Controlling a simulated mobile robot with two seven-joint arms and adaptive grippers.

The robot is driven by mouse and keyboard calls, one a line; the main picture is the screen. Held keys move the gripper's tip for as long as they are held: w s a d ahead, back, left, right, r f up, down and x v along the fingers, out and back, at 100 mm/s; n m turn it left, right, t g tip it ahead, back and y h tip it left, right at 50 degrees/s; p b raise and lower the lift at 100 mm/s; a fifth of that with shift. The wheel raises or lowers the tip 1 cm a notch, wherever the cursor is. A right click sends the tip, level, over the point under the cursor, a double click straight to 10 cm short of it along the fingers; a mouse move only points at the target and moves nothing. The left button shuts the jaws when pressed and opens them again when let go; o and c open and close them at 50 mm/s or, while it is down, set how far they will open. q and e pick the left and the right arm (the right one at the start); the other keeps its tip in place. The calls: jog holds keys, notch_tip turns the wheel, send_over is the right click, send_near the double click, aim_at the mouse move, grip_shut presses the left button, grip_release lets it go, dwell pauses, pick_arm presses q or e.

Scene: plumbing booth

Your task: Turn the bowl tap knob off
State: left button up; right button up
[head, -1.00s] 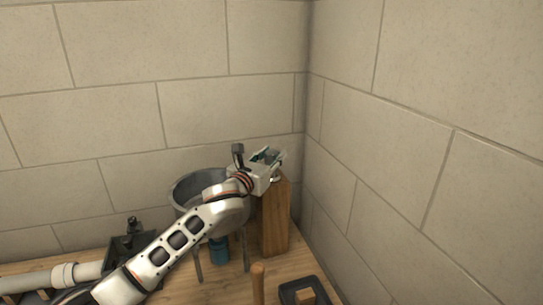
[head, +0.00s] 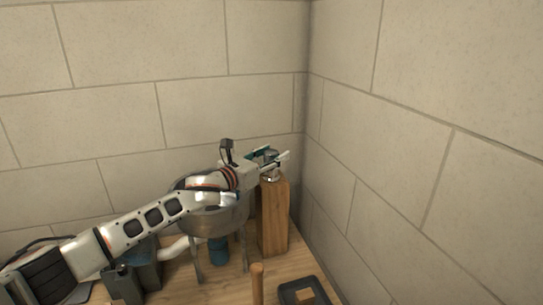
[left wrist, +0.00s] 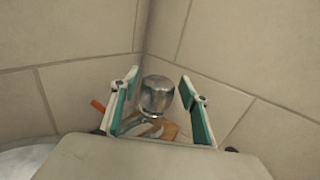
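The bowl tap knob (left wrist: 157,94) is a shiny rounded metal cap on top of a wooden post (head: 273,220) in the corner. In the head view my left gripper is over the post and mostly hides the knob. My left gripper (head: 283,157) is open, coming in from the left. In the left wrist view its two green-lined fingers (left wrist: 158,78) stand on either side of the knob, with a gap on each side. The grey metal bowl (head: 222,220) stands left of the post, partly behind my left arm. My right gripper is not in view.
Tiled walls meet in a corner close behind the post. An orange-red piece (left wrist: 98,106) shows beside the left finger in the wrist view. A black tray (head: 303,291) and an upright wooden handle (head: 257,283) are in front. White pipe (head: 180,246) runs below the bowl.

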pick_arm(q)
jog(key=shift+a, duration=0.1)
notch_tip(320, 180, up, 10)
dwell(0.7)
jog(key=s+d+f+n, duration=0.2)
jog(key=s+d+n, duration=0.1)
jog(key=d+n, duration=0.15)
jog(key=n+t+y, duration=0.3)
jog(key=n+y, duration=0.3)
jog(key=n, duration=3)
send_near(269, 160)
jog(key=x, duration=0.4)
jog(key=shift+w+d+f, duration=0.1)
jog(key=shift+w+d, duration=0.05)
jog(key=shift+w, duration=0.05)
jog(key=shift+x, duration=3.85)
